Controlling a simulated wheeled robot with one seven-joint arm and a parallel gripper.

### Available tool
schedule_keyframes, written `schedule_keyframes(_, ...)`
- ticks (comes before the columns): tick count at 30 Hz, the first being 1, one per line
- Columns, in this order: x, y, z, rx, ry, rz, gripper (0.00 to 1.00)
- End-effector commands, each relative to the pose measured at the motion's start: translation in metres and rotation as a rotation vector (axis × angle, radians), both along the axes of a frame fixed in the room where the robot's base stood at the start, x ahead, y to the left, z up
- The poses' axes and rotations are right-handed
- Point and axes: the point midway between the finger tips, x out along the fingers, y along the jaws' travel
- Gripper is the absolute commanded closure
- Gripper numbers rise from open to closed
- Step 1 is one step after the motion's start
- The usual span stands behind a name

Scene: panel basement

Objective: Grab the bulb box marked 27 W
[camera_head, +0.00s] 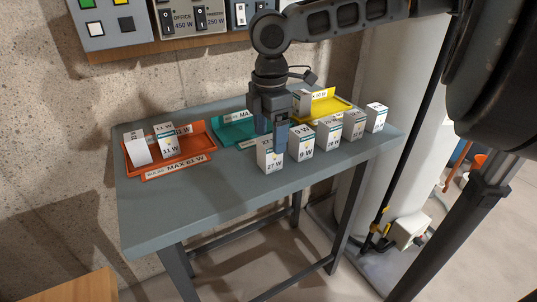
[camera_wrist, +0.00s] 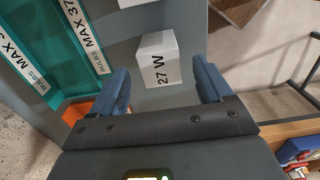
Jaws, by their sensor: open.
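The white bulb box marked 27 W (camera_head: 269,155) stands upright at the left end of a row of boxes on the grey table. My gripper (camera_head: 279,133) is above and just behind it in the head view. In the wrist view the 27 W box (camera_wrist: 158,58) lies ahead, between the lines of my two open blue fingers (camera_wrist: 163,85). The jaws are empty. I cannot tell from the pictures whether a finger touches the box.
Several other white boxes (camera_head: 328,134) stand to its right, the closest marked 9 W (camera_head: 301,142). An orange tray (camera_head: 190,156) holding boxes is at left, a teal tray (camera_head: 232,131) behind, a yellow tray (camera_head: 335,106) at back right. The table's front left (camera_head: 190,205) is clear.

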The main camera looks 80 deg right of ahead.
Motion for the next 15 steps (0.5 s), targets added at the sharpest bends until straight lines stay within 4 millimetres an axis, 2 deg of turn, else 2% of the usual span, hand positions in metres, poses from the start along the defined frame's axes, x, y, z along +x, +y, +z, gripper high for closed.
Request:
schedule_keyframes(9, -0.001, 0.001, -0.042, 0.002, -0.001, 0.002, 0.21)
schedule_keyframes(15, 0.000, 0.000, -0.046, 0.001, -0.002, 0.003, 0.21)
